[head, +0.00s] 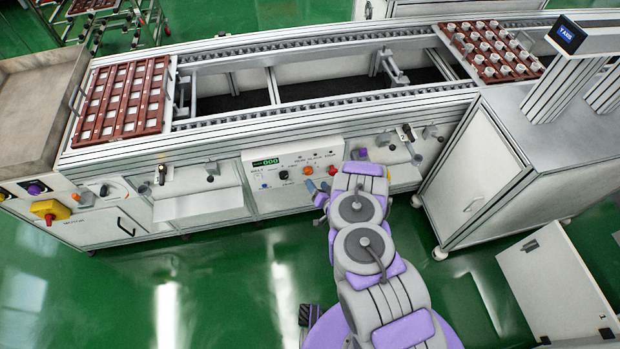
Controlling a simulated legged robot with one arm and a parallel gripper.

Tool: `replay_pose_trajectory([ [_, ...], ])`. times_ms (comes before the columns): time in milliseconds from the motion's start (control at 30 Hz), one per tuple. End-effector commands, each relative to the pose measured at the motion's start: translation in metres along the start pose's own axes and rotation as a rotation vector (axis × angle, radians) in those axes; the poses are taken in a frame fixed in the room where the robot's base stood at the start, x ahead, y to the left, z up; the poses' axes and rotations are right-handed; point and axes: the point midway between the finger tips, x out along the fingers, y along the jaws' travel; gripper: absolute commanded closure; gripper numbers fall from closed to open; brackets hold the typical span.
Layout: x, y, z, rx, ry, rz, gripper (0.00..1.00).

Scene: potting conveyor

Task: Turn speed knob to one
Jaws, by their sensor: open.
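The control panel (295,160) is on the front of the conveyor, near the picture's middle. It has a green display (265,162) that seems to read 000. Below the display is a small black knob (284,175), possibly the speed knob. Its labels and pointer are too small to read. My gripper (317,188) is open in front of the panel's lower right part, to the right of the black knob and apart from it. My arm hides the area right of the panel.
An orange button (308,170) and a blue button (264,186) are also on the panel. A metal shelf (200,206) juts out left of it. A brown tray (122,97) and a tray of small pots (487,47) sit on the conveyor. A grey cabinet (478,170) stands at right.

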Motion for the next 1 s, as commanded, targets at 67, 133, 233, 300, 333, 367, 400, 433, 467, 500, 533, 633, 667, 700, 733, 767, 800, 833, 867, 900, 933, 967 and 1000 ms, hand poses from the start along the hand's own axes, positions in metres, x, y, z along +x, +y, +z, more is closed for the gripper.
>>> replay_pose_trajectory([
  [67,0.017,0.001,0.004,-0.002,-0.002,-0.002,0.35],
  [133,0.03,0.001,0.002,-0.003,0.001,-0.004,0.35],
  [233,0.047,0.002,0.003,-0.001,-0.002,-0.001,0.35],
  [300,0.057,0.002,0.003,0.0,-0.001,0.0,0.35],
  [333,0.06,0.002,0.002,-0.001,0.0,-0.001,0.35],
  [367,0.064,0.001,0.002,-0.001,0.0,-0.002,0.35],
  [400,0.068,0.001,0.002,-0.002,0.0,-0.002,0.35],
  [433,0.07,0.001,0.002,-0.001,-0.001,-0.001,0.35],
  [467,0.072,0.001,0.002,0.0,-0.002,-0.001,0.35],
  [500,0.073,0.001,0.002,0.001,-0.003,0.001,0.35],
  [533,0.075,0.001,0.002,0.001,-0.003,0.001,0.35],
  [633,0.077,0.001,0.001,0.002,-0.003,0.003,0.35],
  [667,0.077,0.001,0.001,0.002,-0.003,0.003,0.35],
  [700,0.077,0.001,0.001,0.002,-0.003,0.003,0.35],
  [733,0.077,0.001,0.001,0.002,-0.003,0.003,0.35],
  [767,0.077,0.001,0.001,0.002,-0.002,0.003,0.35],
  [800,0.077,0.001,0.001,0.002,-0.002,0.003,0.35],
  [833,0.077,0.001,0.001,0.002,-0.002,0.003,0.35],
  [867,0.077,0.001,0.001,0.002,-0.002,0.002,0.35],
  [900,0.077,0.001,0.001,0.002,-0.002,0.002,0.38],
  [933,0.077,0.001,0.001,0.002,-0.002,0.002,0.41],
  [967,0.077,0.001,0.001,0.002,-0.002,0.002,0.44],
  [1000,0.077,0.001,0.001,0.002,-0.002,0.002,0.47],
])
